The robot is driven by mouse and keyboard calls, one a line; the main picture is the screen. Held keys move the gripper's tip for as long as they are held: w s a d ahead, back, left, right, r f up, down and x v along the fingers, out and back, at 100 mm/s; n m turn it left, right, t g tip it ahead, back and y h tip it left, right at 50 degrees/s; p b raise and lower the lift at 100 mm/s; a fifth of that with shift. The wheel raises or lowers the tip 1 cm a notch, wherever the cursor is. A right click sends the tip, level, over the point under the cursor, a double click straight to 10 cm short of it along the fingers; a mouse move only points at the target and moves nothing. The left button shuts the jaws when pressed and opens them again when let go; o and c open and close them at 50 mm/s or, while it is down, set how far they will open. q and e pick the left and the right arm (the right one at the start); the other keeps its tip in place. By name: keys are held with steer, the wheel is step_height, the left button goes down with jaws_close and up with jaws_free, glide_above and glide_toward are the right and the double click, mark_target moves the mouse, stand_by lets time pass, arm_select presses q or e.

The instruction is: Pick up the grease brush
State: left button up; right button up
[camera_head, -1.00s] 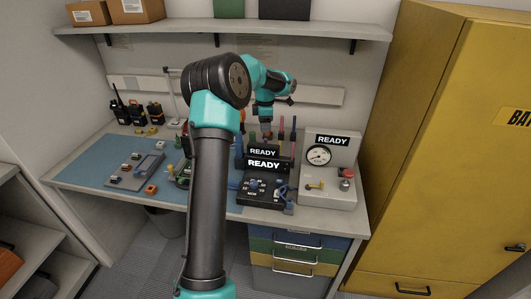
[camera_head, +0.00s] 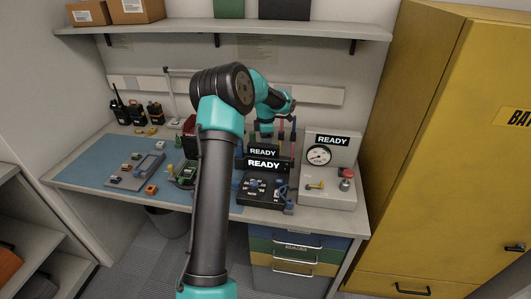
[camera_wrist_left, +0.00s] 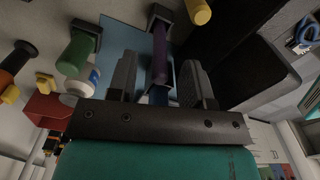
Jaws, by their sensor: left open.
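Several upright tools with coloured handles stand behind the READY boxes in the head view; a pinkish one (camera_head: 281,127) shows there. In the left wrist view a purple-handled tool (camera_wrist_left: 161,48) with a blue part lies between my fingers. A green handle (camera_wrist_left: 75,55), a yellow handle (camera_wrist_left: 198,12) and an orange and black handle (camera_wrist_left: 14,62) are nearby. I cannot tell for sure which one is the grease brush. My left gripper (camera_wrist_left: 158,80) is open around the purple tool; contact cannot be made out. In the head view its fingers are mostly hidden behind the READY boxes. My right gripper is not in view.
A black READY box (camera_head: 264,165) stands in front of the tools, and a gauge panel (camera_head: 330,150) is right of them. Radios (camera_head: 137,112) stand at the back left. A blue mat (camera_head: 85,165) covers the left bench. A yellow cabinet (camera_head: 450,150) is at the right.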

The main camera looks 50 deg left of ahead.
arm_select(q)
steer(key=shift+f, duration=0.35)
steer(key=shift+c, duration=0.2)
jaws_close()
